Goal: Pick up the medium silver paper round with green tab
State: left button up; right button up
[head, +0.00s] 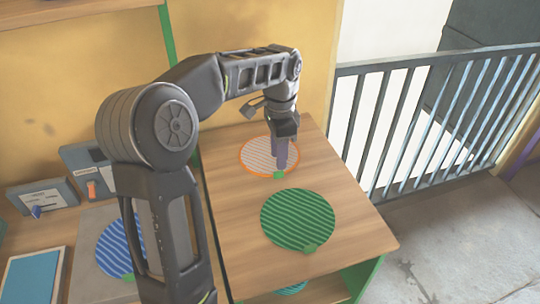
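The silver striped paper round with an orange rim (255,155) lies flat on the wooden table top, towards the back. A small green tab (279,175) shows at its front right edge. My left gripper (281,165) points down over the right part of this round, with its fingertips just above or at the green tab. The fingers overlap in this view, so I cannot tell whether they are apart or gripping the tab. The gripper hides part of the round. My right gripper is out of view.
A larger green striped round (298,218) with a green tab lies in front. Left of the table, a blue striped round (115,250) lies partly behind my arm, near grey boxes with controls (45,195) and a blue panel (32,278). A metal railing (440,120) stands at right.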

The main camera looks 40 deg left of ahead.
pick_arm(q)
notch_tip(320, 180, down, 5)
jog(key=shift+f+p, duration=0.1)
jog(key=shift+p, duration=0.4)
jog(key=shift+c, duration=0.3)
grip_shut()
dwell(0.5)
